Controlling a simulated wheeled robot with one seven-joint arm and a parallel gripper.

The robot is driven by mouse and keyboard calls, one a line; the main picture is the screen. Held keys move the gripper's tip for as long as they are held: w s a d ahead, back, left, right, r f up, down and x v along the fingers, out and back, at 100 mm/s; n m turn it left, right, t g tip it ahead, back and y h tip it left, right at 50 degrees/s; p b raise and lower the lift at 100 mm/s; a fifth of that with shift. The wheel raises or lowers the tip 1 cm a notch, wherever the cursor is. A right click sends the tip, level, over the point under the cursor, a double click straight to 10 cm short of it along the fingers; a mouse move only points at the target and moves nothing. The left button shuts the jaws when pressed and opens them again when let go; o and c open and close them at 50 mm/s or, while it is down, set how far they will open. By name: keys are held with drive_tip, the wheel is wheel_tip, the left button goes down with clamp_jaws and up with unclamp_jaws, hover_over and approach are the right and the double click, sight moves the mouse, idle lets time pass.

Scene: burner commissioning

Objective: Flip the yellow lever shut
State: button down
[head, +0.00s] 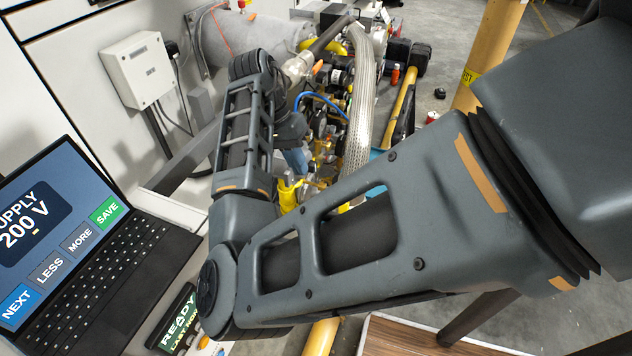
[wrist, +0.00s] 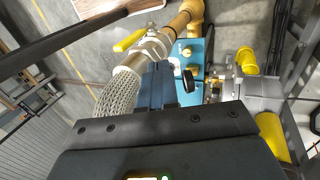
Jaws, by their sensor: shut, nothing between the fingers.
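The yellow lever (wrist: 130,40) shows in the wrist view, up and left of my fingers. It sticks out at an angle from the left side of a pale, ringed pipe fitting (wrist: 152,45). My gripper (wrist: 158,70) is shut and empty. In the wrist view its fingertips overlap the pipe and the blue block beside it; the gap to the lever is clear, and I cannot tell the depth. In the head view my arm hides much of this area. Yellow parts (head: 288,192) show beside my forearm there, but I cannot tell whether one is the lever.
A braided metal hose (head: 360,100) runs close beside my arm and also shows in the wrist view (wrist: 118,95). A blue block (wrist: 190,58) with a black knob stands right of the fingers. A laptop (head: 90,250) lies at left. A yellow post (head: 488,60) stands behind.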

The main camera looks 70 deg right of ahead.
drive_tip(key=s+f, duration=0.7)
drive_tip(key=f, duration=0.1)
drive_tip(key=shift+s+a+f+p, duration=0.25)
drive_tip(key=shift+s+f+p, duration=0.1)
drive_tip(key=shift+p, duration=0.1)
drive_tip(key=shift+s+r+p, duration=0.15)
drive_tip(key=shift+s+p, duration=0.4)
drive_tip(key=shift+s, duration=0.3)
